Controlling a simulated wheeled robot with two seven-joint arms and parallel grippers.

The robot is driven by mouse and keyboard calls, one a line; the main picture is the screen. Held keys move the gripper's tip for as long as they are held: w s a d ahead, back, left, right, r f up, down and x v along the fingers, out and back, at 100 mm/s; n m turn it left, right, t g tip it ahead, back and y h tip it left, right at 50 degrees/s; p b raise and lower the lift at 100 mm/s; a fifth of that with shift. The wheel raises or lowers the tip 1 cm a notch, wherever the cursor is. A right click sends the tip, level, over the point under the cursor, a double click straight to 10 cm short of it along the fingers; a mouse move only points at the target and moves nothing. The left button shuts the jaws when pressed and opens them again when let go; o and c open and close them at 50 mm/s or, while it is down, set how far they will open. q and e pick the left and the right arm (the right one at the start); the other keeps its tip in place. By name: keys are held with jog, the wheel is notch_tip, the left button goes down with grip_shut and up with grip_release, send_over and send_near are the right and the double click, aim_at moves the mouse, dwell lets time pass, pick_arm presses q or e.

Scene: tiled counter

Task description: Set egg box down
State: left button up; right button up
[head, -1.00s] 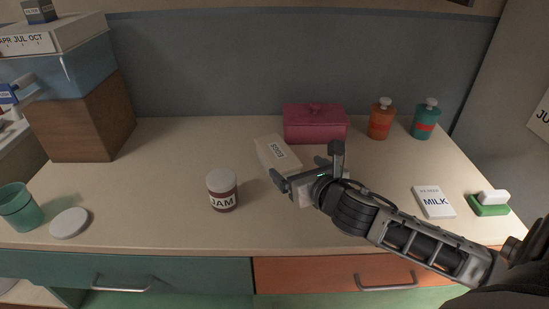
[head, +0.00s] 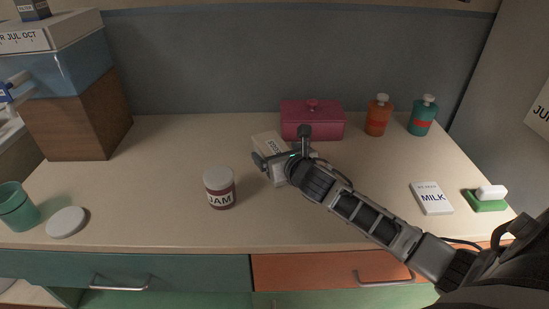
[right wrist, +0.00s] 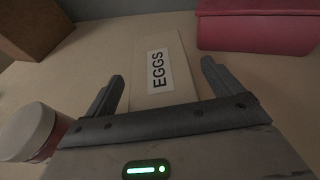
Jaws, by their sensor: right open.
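The pale egg box (head: 266,140) lies on the counter in front of the red lidded box, its long side running away from me. My right gripper (head: 282,147) is open at the near part of the egg box. In the right wrist view its fingers (right wrist: 163,72) stand apart, one on each side of the box, with a gap to the box on both sides. The palm hides the near end of the box. My left gripper is not in view.
A jam jar (head: 220,188) stands close left of the right gripper. The red lidded box (head: 312,122) is just behind. Two bottles, orange (head: 378,117) and teal (head: 422,117), stand back right. The counter left of the jar is mostly clear.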

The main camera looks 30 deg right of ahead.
jog(key=c, duration=1.3)
jog(key=shift+r, duration=0.1)
jog(key=shift+c, duration=1.1)
jog(key=shift+r, duration=0.15)
